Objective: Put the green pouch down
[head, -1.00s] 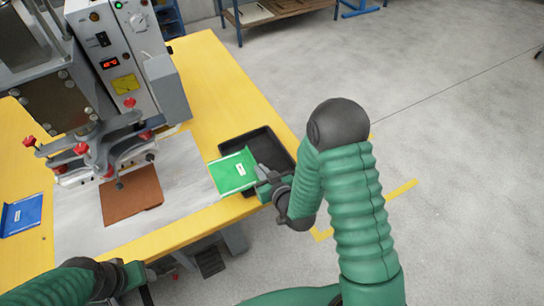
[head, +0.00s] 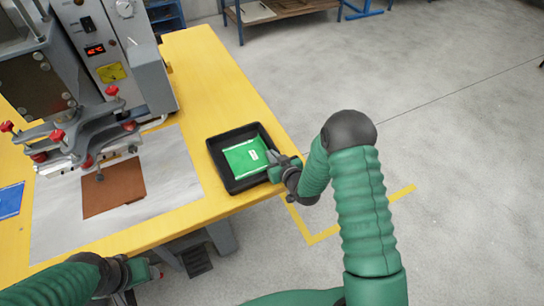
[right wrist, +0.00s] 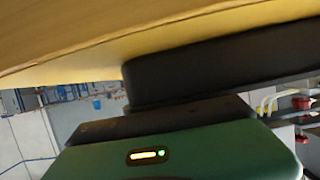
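The green pouch (head: 245,156), with a small white label, lies inside the black tray (head: 229,187) at the table's right edge. It looks roughly flat, within the tray's walls. My right gripper (head: 273,158) is at the pouch's right edge, over the tray's right side. Its fingertips are too small to show whether they still grip the pouch. The right wrist view shows neither the pouch nor the fingertips clearly. My left gripper (head: 154,273) is low at the front, away from the pouch, and its finger opening is unclear.
The welding machine (head: 105,50) with red knobs stands at the back left of the yellow table (head: 215,75). A brown pad (head: 114,188) lies on a grey sheet (head: 60,222). A blue pouch (head: 10,201) lies at far left. Floor is open on the right.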

